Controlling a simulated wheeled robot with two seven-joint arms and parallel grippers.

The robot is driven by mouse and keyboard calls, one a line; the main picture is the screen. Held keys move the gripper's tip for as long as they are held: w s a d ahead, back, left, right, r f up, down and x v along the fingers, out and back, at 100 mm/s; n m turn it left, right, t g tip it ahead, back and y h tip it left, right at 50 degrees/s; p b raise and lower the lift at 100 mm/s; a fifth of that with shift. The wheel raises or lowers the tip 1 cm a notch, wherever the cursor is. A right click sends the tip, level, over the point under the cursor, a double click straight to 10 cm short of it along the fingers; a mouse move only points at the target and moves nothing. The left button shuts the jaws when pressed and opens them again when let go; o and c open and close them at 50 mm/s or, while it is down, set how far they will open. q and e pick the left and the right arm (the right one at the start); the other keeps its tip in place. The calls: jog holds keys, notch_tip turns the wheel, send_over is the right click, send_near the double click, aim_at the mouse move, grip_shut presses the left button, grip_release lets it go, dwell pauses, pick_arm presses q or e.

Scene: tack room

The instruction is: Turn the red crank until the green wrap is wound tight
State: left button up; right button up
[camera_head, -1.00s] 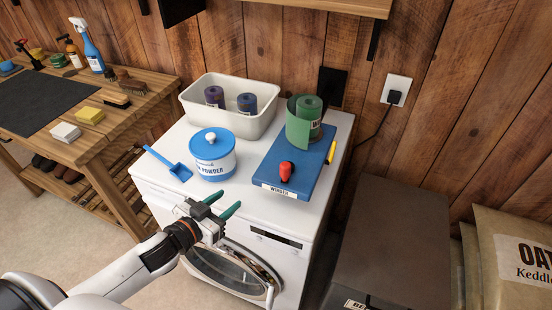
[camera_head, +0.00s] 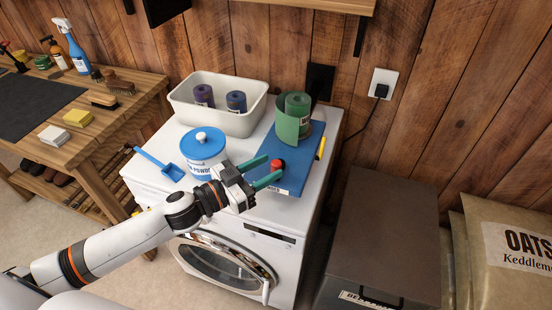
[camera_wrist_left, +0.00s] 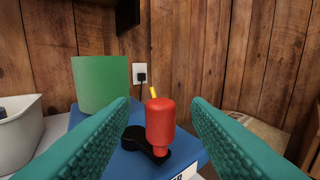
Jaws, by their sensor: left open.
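The blue winder board (camera_head: 302,153) lies on top of the white washing machine. The green wrap (camera_head: 290,122) stands at its far end as a roll with a loose outer turn around it; it also shows in the left wrist view (camera_wrist_left: 100,82). The red crank (camera_head: 277,164) is an upright red knob on a black arm at the near end of the board. My left gripper (camera_head: 262,171) is open, its teal fingers pointing at the knob. In the left wrist view the red knob (camera_wrist_left: 160,122) stands between and beyond the fingertips. My right gripper is not in view.
A white tub (camera_head: 218,120) with two purple-blue rolls stands behind. A white powder tub (camera_head: 203,147) and blue scoop (camera_head: 160,163) are left of the board, close to my left gripper. A yellow piece (camera_head: 321,148) sticks out at the board's right side.

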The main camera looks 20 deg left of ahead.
aim_at(276, 162)
pick_arm(q)
jog(key=shift+p+x, duration=0.3)
jog(key=shift+x, duration=1.4)
grip_shut()
